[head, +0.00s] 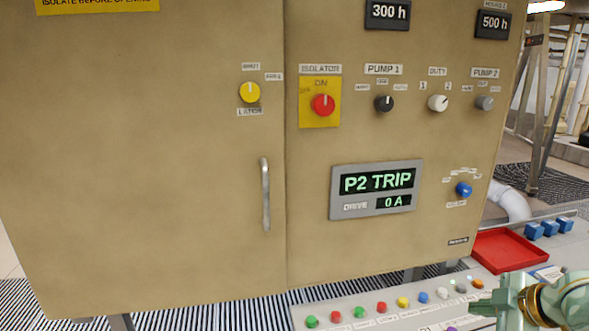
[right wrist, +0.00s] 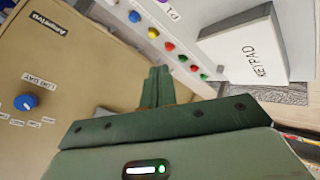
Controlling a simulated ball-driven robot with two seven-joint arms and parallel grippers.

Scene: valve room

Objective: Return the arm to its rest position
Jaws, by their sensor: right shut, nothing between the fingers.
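My right gripper (head: 506,296) is at the lower right of the head view, in front of the button panel's right end. In the right wrist view its green fingers (right wrist: 157,84) are together with nothing between them. The tan cabinet (head: 150,170) stands in front of me, apart from the gripper. Its display (head: 376,184) reads "P2 TRIP" and "0 A". The blue knob (head: 463,189) on the cabinet also shows in the right wrist view (right wrist: 25,102). My left gripper is in neither view.
The panel has several coloured buttons (head: 381,307). A red tray (head: 509,250) and several blue blocks (head: 534,231) lie to the right. A white box marked "KEYPAD" (right wrist: 240,50) is near the right gripper. A vertical handle (head: 265,194) sticks out from the cabinet door.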

